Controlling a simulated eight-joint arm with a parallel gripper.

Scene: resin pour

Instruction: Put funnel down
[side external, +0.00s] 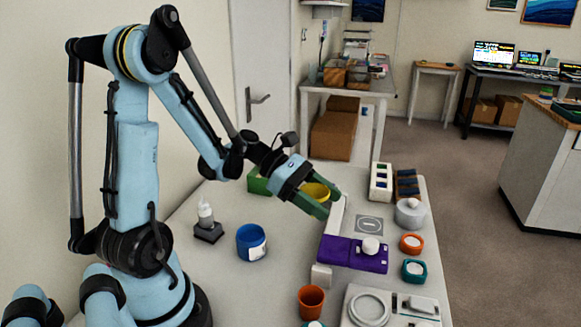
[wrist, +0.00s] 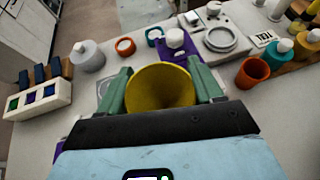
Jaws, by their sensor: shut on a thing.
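The yellow funnel (wrist: 160,88) sits between the two green fingers of my gripper (wrist: 158,76) in the wrist view, its wide mouth facing the camera. In the side view, the funnel (side external: 315,190) shows only in part, partly hidden by the green fingers of my gripper (side external: 324,199). My gripper is shut on it, over the worktable (side external: 285,245). The funnel's lower end is hidden, so I cannot tell how far it is from the table.
A grey square with a ring mark (side external: 369,224) lies right of my gripper. A purple device (side external: 352,254) with a white pot is in front of it. A white rack (side external: 381,182) stands behind right. A blue cup (side external: 250,243) stands left, an orange cup (side external: 311,301) in front.

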